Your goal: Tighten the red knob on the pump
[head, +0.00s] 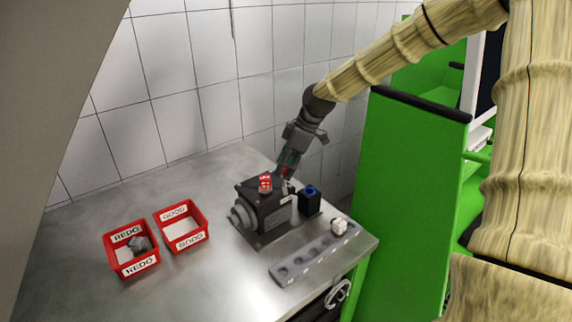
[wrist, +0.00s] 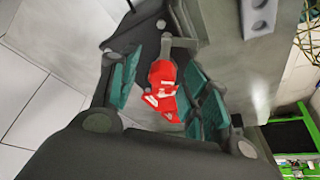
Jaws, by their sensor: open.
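The red knob (head: 265,183) sits on top of the dark grey pump (head: 262,208) on the metal bench. In the wrist view the red knob (wrist: 163,88) shows between the two teal-padded fingers of my gripper (wrist: 160,85). My gripper is open, with a visible gap between each finger pad and the knob. In the head view my gripper (head: 288,162) is just behind and to the right of the knob, close above the pump. The head view does not show clearly whether any finger touches the knob or pump.
Two red bins stand on the bench at left: the REDO bin (head: 132,262) holding a grey part, and the GOOD bin (head: 162,222). A black box with a blue top (head: 310,198) is right of the pump. A metal strip with holes (head: 290,271) lies in front. A green cabinet (head: 410,170) stands right.

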